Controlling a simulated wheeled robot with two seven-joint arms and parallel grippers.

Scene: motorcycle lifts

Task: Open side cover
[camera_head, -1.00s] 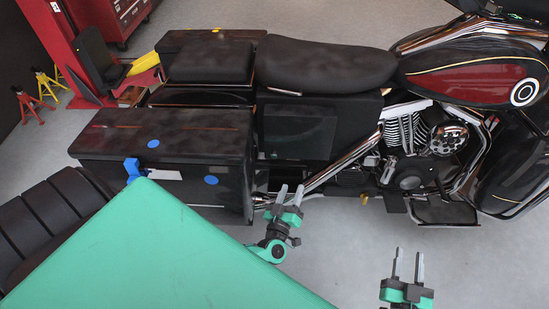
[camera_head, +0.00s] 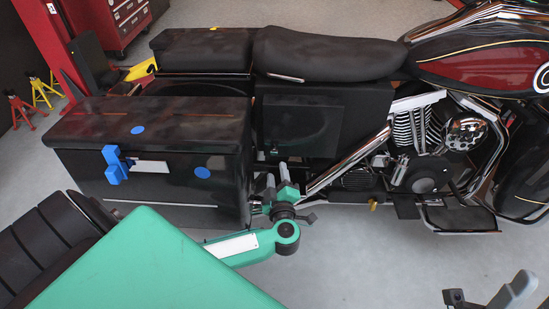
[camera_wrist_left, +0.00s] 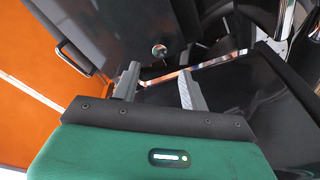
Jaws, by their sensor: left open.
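The side cover (camera_head: 318,122) is a dark, flat panel below the seat of the motorcycle. It looks closed. A small knob or lock (camera_head: 275,150) sits near its lower left corner. A round metallic knob also shows on a dark panel in the left wrist view (camera_wrist_left: 159,51). My left gripper (camera_head: 277,178) is open and empty just below the knob in the head view. In the left wrist view its fingertips (camera_wrist_left: 158,72) are apart, with the knob just beyond the gap. My right gripper (camera_head: 487,291) is partly cut off at the bottom right, away from the cover.
A black side case (camera_head: 100,180) with blue dots and a blue clip is left of the cover. The chrome pipe (camera_head: 350,160) and engine (camera_head: 425,145) are to its right. Jack stands (camera_head: 20,110) stand at the far left. Grey floor is clear in front.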

